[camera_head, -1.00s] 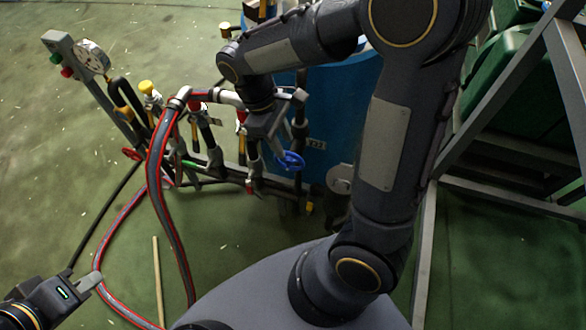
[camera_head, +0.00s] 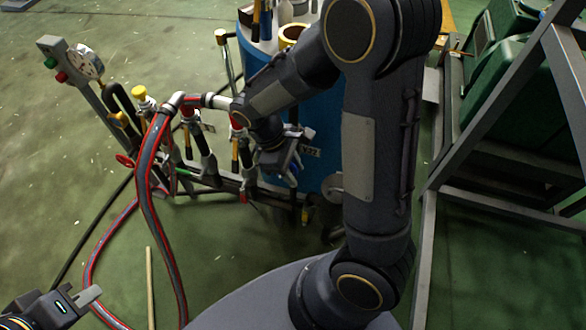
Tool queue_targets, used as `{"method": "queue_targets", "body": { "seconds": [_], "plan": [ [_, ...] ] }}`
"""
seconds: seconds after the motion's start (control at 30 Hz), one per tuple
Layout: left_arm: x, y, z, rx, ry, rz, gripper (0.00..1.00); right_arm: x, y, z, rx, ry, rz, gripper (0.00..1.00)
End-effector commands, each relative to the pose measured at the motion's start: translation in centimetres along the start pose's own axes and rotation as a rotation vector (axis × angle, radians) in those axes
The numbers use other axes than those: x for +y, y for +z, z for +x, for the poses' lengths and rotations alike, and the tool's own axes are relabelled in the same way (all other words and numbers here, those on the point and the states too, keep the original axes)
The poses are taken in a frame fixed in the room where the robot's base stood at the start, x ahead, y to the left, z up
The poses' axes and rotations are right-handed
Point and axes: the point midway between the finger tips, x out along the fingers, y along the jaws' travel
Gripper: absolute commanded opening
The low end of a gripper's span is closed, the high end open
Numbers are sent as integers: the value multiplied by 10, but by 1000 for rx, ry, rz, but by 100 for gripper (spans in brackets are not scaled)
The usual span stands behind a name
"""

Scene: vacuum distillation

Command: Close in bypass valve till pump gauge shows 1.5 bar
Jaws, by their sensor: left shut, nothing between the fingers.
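A round white-faced gauge (camera_head: 90,64) stands at the upper left; its reading is too small to tell. A red handle (camera_head: 125,160) sits at the left of the pipework. No label shows which one is the bypass valve. My left gripper (camera_head: 92,295) is shut and empty at the lower left, away from the valves.
A grey box with red and green buttons (camera_head: 52,48) stands beside the gauge. A red-striped hose (camera_head: 150,190) loops down in front of the pipework. A blue drum (camera_head: 325,120) stands behind my right arm. A metal frame (camera_head: 500,195) stands at the right. A thin stick (camera_head: 150,285) lies on the floor.

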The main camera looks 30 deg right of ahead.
Motion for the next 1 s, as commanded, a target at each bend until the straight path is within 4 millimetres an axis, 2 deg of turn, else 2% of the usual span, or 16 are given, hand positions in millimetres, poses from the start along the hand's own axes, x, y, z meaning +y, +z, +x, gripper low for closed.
{"method": "queue_targets", "body": {
  "seconds": [0.03, 0.3, 0.67, 1.0],
  "plan": [
    [0, 0, 0, 0, 0, 0, 0, 0, 0, 0, 0, 0, 0, 33],
    [0, 0, 0, 0, 0, 0, 0, 0, 0, 0, 1, 0, 0, 0],
    [-1, 1, 2, 0, 0, 0, 0, 0, 0, 1, 36, 0, 2, 0],
    [-6, 7, 14, 0, 0, 0, 0, 1, -3, 8, 250, -1, 6, 0]
  ]
}}
